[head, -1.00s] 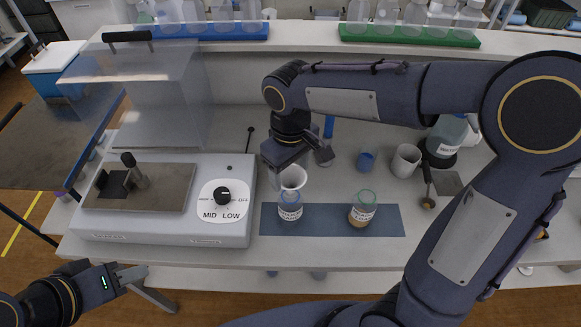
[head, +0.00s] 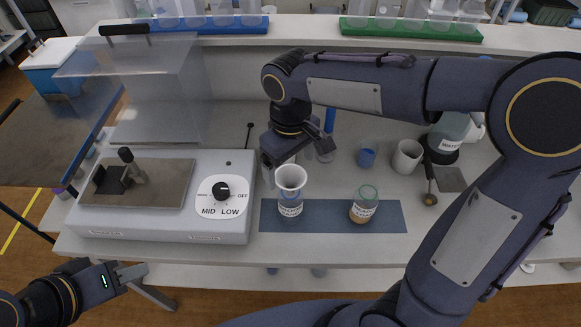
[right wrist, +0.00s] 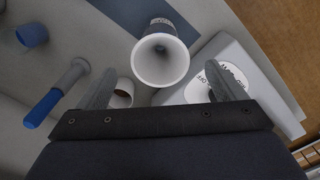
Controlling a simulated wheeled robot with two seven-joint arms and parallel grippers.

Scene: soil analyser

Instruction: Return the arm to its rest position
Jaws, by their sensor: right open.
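A white funnel (head: 291,177) stands upright at the mouth of a clear labelled bottle (head: 290,207) on the blue-grey mat (head: 331,219). In the right wrist view the funnel (right wrist: 161,62) lies beyond and between the two fingertips, and neither finger appears to touch it. My right gripper (head: 294,158) is open and empty, just behind and above the funnel; it also shows in the right wrist view (right wrist: 158,80). My left gripper (head: 160,287) is open and empty at the lower left, in front of the bench.
A second bottle (head: 364,205) with brown contents stands on the mat. A hotplate (head: 160,222) with a dial is at left. A rear shelf holds racks.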

